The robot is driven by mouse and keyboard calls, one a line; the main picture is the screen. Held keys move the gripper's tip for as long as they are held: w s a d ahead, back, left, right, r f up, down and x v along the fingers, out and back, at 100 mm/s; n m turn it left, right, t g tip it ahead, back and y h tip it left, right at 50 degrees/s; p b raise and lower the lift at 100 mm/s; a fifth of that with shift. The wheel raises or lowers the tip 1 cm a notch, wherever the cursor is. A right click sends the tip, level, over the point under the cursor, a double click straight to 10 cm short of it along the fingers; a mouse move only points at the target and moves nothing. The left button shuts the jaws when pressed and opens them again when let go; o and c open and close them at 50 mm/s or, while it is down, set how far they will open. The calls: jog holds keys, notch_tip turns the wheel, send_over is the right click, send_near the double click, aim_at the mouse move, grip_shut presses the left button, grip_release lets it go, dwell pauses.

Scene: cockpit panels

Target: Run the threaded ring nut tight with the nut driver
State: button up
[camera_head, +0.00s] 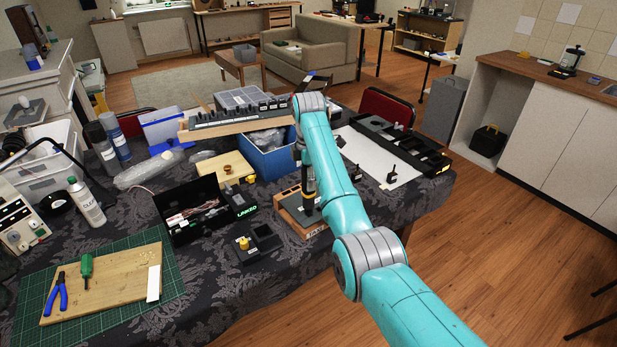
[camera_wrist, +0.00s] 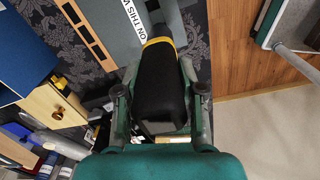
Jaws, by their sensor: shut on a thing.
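The nut driver (camera_wrist: 160,88) has a thick black handle with a yellow band at its far end. My gripper (camera_wrist: 161,98) is shut on it, one finger on each side, in the wrist view. In the head view my gripper (camera_head: 306,168) is largely hidden behind my arm, and the driver (camera_head: 309,187) hangs about upright under it, over a wooden-sided panel unit (camera_head: 290,212). The driver's tip is hidden, and I cannot tell whether it touches anything. I cannot make out the ring nut in either view.
A black stand with a yellow knob (camera_head: 245,244) and an open black toolbox (camera_head: 190,212) lie left of the panel. A blue bin (camera_head: 268,160) stands behind. Pliers (camera_head: 57,292) and a green screwdriver (camera_head: 86,268) lie on a board at front left.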

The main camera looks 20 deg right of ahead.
jog(key=shift+f, duration=2)
dwell(2.1)
jog(key=shift+r, duration=0.1)
jog(key=shift+r, duration=4)
